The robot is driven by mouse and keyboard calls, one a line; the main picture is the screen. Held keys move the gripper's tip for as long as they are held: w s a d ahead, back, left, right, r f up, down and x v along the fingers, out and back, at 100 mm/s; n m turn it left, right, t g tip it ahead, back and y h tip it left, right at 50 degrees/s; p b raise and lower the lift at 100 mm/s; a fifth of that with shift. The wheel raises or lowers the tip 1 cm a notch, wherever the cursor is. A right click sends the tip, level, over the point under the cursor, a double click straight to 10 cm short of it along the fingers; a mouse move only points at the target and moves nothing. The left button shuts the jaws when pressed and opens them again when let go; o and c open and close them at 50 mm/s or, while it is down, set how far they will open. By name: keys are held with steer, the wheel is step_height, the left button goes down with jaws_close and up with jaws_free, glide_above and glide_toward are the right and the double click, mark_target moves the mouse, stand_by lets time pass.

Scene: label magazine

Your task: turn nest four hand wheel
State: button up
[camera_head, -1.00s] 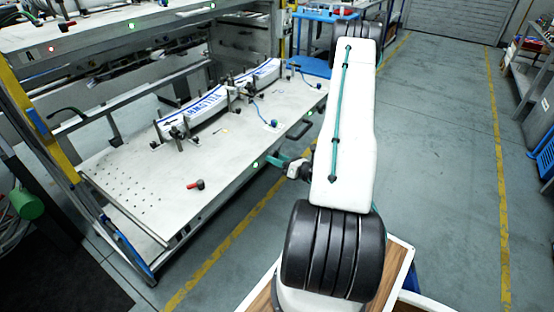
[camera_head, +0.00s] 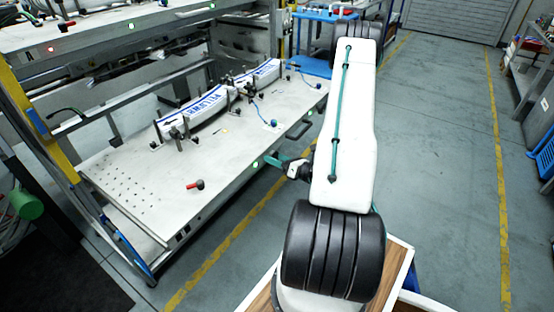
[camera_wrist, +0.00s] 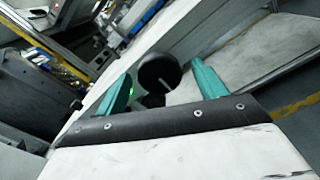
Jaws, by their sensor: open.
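In the wrist view a black round hand wheel (camera_wrist: 159,68) with a pale line on its face lies between the teal fingers of my gripper (camera_wrist: 161,80). The fingers are open and stand apart from each other, one on either side of it. I cannot tell whether either finger touches the wheel. In the head view my gripper (camera_head: 272,161) is at the front edge of the grey table (camera_head: 150,185), partly hidden by my arm. The wheel is not clear there, and no nest number is readable.
White curved strips with blue lettering (camera_head: 198,107) stand in holders on the table. A red-and-black lever (camera_head: 195,185) lies nearer its front. A green light (camera_head: 255,165) glows on the front edge. A dark handle (camera_head: 299,130) sticks out farther along.

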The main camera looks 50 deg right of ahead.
steer(key=s, duration=0.7)
steer(key=shift+s+d, duration=0.35)
steer(key=shift+f, duration=0.1)
steer(key=s+a+r+n+g+y, duration=0.1)
steer(key=a+r+n+g+y, duration=0.5)
steer(key=a+r+n+g, duration=0.35)
steer(key=s+a+r+n+g+y, duration=0.1)
steer(key=a+r+n+g+y, duration=0.45)
steer(key=a+n, duration=0.6)
steer(key=s+a+r+n+g+h, duration=0.1)
steer(key=s+a+r+n+h, duration=0.3)
steer(key=r+n, duration=0.5)
steer(key=s+a+r+n+h, duration=0.4)
steer(key=a+r+n+h, duration=0.5)
steer(key=a+r+n, duration=0.1)
steer(key=shift+s+a+r+n+g, duration=0.15)
steer(key=shift+a+n+g, duration=0.05)
steer(key=shift+n+g, duration=0.2)
